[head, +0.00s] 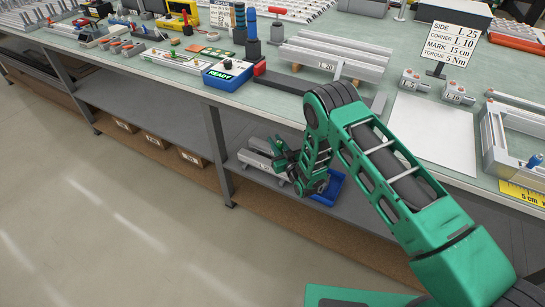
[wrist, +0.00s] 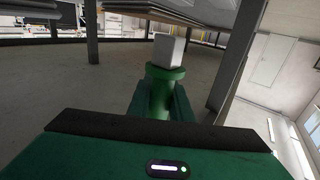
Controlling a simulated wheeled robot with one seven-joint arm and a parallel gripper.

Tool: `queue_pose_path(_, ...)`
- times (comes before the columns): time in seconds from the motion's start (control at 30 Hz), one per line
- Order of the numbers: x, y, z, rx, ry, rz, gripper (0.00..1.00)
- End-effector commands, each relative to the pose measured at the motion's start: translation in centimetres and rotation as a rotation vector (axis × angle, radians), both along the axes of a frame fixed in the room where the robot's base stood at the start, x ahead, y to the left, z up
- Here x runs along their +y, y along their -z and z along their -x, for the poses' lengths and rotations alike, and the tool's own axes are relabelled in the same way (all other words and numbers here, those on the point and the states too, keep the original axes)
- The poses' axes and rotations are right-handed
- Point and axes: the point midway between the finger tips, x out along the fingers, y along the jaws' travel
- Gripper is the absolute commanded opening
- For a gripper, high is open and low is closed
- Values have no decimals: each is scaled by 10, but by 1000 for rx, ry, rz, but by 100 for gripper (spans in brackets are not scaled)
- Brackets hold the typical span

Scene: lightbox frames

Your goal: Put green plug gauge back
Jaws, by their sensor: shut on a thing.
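My gripper (head: 281,150) hangs low in front of the bench, near the lower shelf, in the head view. In the wrist view its green fingers (wrist: 157,105) are shut on a green round piece with a pale grey block-like end, which I take as the green plug gauge (wrist: 165,74). The gauge points away from the gripper. It is too small to make out in the head view. Upright gauge-like pieces stand on the bench: a blue-topped one (head: 252,24) and a red-handled one (head: 277,26). I cannot make out an empty place for the green one.
The bench top (head: 400,135) holds a READY box (head: 228,74), stacked grey profiles (head: 335,57), a white sheet (head: 433,132) and a sign (head: 450,43). A blue tray (head: 331,188) and grey profiles (head: 262,161) lie on the lower shelf close to my gripper. The floor at left is clear.

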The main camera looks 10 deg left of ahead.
Motion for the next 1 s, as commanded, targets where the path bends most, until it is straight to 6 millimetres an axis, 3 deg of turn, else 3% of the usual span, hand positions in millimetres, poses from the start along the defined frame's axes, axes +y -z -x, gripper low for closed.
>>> queue_pose_path(0.17, -3, 13, 9, 3, -14, 4, 0)
queue_pose_path(0.7, -87, 69, 42, 1, -19, 2, 0)
queue_pose_path(1.0, -94, 86, 45, 3, -19, -1, 0)
